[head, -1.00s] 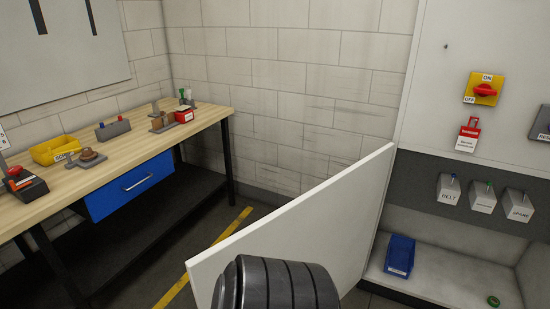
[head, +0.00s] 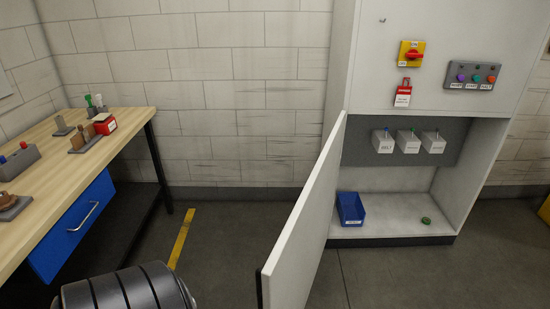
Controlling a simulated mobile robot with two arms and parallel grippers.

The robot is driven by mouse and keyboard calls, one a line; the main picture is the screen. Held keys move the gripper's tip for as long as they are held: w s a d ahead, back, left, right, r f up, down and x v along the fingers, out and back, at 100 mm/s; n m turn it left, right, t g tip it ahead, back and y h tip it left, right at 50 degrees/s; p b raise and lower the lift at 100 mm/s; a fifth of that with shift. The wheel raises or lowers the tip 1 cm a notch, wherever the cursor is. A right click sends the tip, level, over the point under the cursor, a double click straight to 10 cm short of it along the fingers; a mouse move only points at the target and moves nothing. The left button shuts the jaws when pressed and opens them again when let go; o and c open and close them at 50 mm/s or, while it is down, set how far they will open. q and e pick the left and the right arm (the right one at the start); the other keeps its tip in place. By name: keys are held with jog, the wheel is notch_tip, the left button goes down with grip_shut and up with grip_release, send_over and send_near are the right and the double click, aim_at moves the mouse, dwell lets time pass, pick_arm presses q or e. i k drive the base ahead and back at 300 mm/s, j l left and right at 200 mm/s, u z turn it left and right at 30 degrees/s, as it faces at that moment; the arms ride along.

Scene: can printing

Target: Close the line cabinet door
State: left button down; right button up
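The line cabinet (head: 350,60) stands at the right, white, with its lower compartment exposed. Its white door (head: 308,225) is hinged at the compartment's left side and swung well open toward me. Inside are a blue bin (head: 350,208), a small green item (head: 426,220) on the floor and several grey labelled switch boxes (head: 408,143) on the dark back panel. A dark ribbed cylindrical part, seemingly of my own arm, shows at the bottom left, apart from the door in the picture. Neither gripper is in view.
A wooden workbench (head: 112,123) with a blue drawer (head: 75,225) stands at the left. The cabinet front carries a yellow and red switch (head: 411,54), a red tag (head: 403,93) and a button panel (head: 473,75). Floor in front of the cabinet is clear.

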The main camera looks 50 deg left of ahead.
aim_at(286, 280)
jog(key=j+u, duration=0.2)
jog(key=j, duration=1.45)
jog(key=i+j, duration=0.1)
jog(key=j, duration=0.2)
jog(key=i+j, duration=0.1)
jog(key=j, duration=0.15)
jog(key=i+j, duration=0.1)
jog(key=j, duration=0.2)
jog(key=z, duration=0.05)
